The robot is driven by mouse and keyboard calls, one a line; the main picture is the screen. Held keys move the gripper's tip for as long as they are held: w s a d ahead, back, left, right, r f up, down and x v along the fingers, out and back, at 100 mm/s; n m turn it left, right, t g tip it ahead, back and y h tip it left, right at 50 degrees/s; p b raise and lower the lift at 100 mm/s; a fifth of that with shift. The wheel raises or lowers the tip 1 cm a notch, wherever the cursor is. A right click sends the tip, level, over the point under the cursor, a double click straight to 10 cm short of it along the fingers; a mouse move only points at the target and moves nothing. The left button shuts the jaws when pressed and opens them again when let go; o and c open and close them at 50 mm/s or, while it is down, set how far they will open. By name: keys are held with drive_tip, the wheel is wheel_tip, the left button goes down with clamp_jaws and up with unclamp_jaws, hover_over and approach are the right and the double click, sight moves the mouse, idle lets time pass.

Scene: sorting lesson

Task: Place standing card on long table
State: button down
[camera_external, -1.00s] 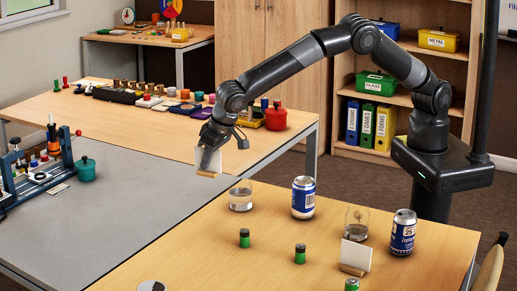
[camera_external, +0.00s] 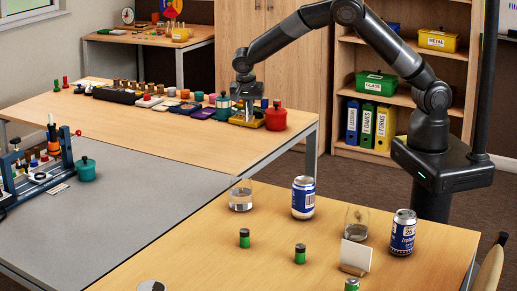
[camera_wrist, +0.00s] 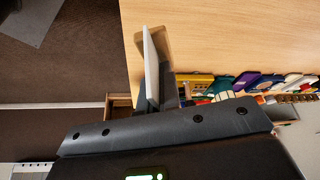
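A white standing card (camera_wrist: 151,65) with a wooden foot (camera_wrist: 164,48) is held by my gripper (camera_wrist: 168,92), seen in the wrist view. The gripper also shows in the external view (camera_external: 247,98), pointing down over the right end of the back wooden table (camera_external: 200,142). The held card is hardly distinguishable there. In the wrist view the card is near the edge of a wooden tabletop; I cannot tell whether its foot touches it. A second standing card (camera_external: 356,256) in a wooden foot stands on the front table (camera_external: 215,262).
A red pot (camera_external: 276,119) stands close right of the gripper, with a yellow tray (camera_external: 248,122) beneath or behind it. Several jars and coloured pads line the table's back. The table's front strip is clear. Cans, glasses and batteries stand on the front table.

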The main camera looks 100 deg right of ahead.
drive_tip(key=s+d+m+g, duration=0.1)
drive_tip(key=s+d+m, duration=0.3)
drive_tip(key=s+d, duration=0.45)
drive_tip(key=shift+y, duration=0.4)
drive_tip(key=w+a+f, duration=0.4)
drive_tip(key=w+a, duration=0.1)
drive_tip(key=w+a+f, duration=0.2)
drive_tip(key=w, duration=0.1)
drive_tip(key=shift+w+a+f, duration=0.25)
drive_tip(key=shift+f, duration=2.15)
drive_tip(key=c, duration=1.6)
unclamp_jaws()
drive_tip(key=shift+f, duration=0.1)
drive_tip(key=shift+c, duration=0.2)
